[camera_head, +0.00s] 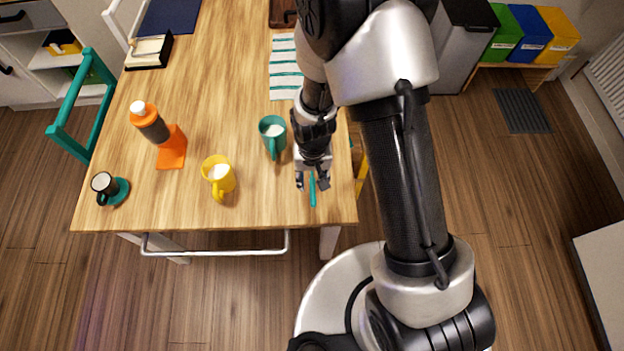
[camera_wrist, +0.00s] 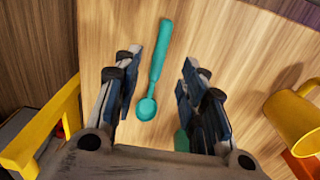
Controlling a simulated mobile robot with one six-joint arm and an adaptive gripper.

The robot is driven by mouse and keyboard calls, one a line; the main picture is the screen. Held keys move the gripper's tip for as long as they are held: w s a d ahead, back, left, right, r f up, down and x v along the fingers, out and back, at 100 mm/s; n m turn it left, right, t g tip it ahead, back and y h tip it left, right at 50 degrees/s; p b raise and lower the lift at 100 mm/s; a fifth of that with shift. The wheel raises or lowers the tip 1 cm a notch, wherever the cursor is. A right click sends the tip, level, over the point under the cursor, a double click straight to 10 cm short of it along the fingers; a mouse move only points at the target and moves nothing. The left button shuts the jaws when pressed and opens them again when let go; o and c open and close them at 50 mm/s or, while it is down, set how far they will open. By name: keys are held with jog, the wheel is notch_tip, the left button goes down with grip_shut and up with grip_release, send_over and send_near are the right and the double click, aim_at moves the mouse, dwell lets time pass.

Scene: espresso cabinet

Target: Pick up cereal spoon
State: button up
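The cereal spoon (camera_head: 312,193) is teal and lies near the front right edge of the wooden table. In the wrist view the spoon (camera_wrist: 156,72) lies lengthwise, with its bowl toward me and its handle pointing away. My gripper (camera_head: 313,185) is over the spoon, pointing down. In the wrist view my gripper (camera_wrist: 153,78) is open, with one finger on each side of the spoon and nothing between them touching it. I cannot tell the exact height of the fingertips above the table.
A teal mug (camera_head: 272,137) stands just left of my gripper, and a yellow mug (camera_head: 218,178) farther left. An orange bottle (camera_head: 150,122), a dark cup on a teal saucer (camera_head: 121,190) and a striped cloth (camera_head: 284,70) are also on the table (camera_head: 255,205). A yellow chair (camera_wrist: 45,128) is beside it.

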aim_at(312, 186)
jog(key=f+b, duration=0.1)
jog(key=f, duration=0.2)
jog(key=w+f+b, duration=0.1)
jog(key=f, duration=0.2)
jog(key=shift+w+f, duration=0.1)
jog(key=shift+f, duration=0.05)
grip_shut()
dwell(0.3)
